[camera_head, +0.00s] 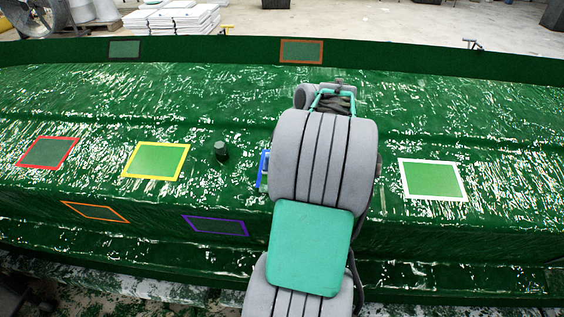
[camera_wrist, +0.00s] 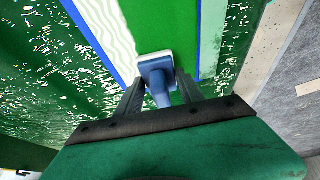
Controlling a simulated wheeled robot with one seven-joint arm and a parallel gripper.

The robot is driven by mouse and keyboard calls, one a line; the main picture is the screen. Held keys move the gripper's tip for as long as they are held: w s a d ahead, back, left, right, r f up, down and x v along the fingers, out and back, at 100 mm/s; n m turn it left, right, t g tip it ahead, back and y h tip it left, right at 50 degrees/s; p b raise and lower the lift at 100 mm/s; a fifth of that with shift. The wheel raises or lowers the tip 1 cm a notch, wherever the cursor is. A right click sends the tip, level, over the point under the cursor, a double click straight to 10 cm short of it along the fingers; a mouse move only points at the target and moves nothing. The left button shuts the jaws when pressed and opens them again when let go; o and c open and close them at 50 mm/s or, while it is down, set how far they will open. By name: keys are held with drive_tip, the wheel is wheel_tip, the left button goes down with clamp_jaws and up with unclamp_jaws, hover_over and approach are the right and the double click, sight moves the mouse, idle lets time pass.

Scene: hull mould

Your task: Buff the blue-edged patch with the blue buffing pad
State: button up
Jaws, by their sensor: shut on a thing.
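The blue-edged patch shows in the head view only as a sliver of its blue edge (camera_head: 262,169), left of my arm, which hides the rest. In the wrist view the patch (camera_wrist: 150,22) shows a plain bright green strip, a band with pale wavy lines on the left and a paler band on the right, between blue edges. The blue buffing pad (camera_wrist: 157,64) has a blue handle and a whitish rim. My gripper (camera_wrist: 160,92) is shut on its handle. The pad is over the green strip; I cannot tell whether it touches. My arm hides the pad in the head view.
Yellow-edged (camera_head: 156,161), white-edged (camera_head: 432,180), red-edged (camera_head: 48,152), orange-edged (camera_head: 95,212) and purple-edged (camera_head: 216,226) patches lie on the green hull mould (camera_head: 90,110). A dark green knob (camera_head: 221,151) stands up between the yellow-edged patch and my arm.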

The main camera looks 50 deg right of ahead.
sight(264, 162)
drive_tip(key=w+a, duration=0.2)
drive_tip(key=shift+w+a, duration=0.1)
drive_tip(key=shift+w, duration=0.3)
drive_tip(key=shift+w+d+r, duration=0.15)
drive_tip(key=shift+w+d, duration=0.1)
drive_tip(key=shift+w+d+p, duration=0.4)
drive_tip(key=shift+w+d, duration=0.2)
drive_tip(key=shift+d, duration=0.2)
drive_tip(key=shift+s, duration=0.1)
drive_tip(key=shift+s+d, duration=0.65)
drive_tip(key=shift+s, duration=0.2)
drive_tip(key=shift+s+d, duration=0.65)
drive_tip(key=shift+s, duration=0.2)
drive_tip(key=shift+s+d+p, duration=0.1)
drive_tip(key=shift+s+d, duration=1.1)
drive_tip(key=shift+s, duration=0.4)
drive_tip(key=shift+s+d+p, duration=0.1)
drive_tip(key=shift+s+d, duration=1.15)
drive_tip(key=shift+s, duration=0.3)
drive_tip(key=shift+s+d+p, duration=0.1)
drive_tip(key=shift+s+d, duration=1.1)
drive_tip(key=shift+s, duration=0.4)
drive_tip(key=shift+r, duration=0.1)
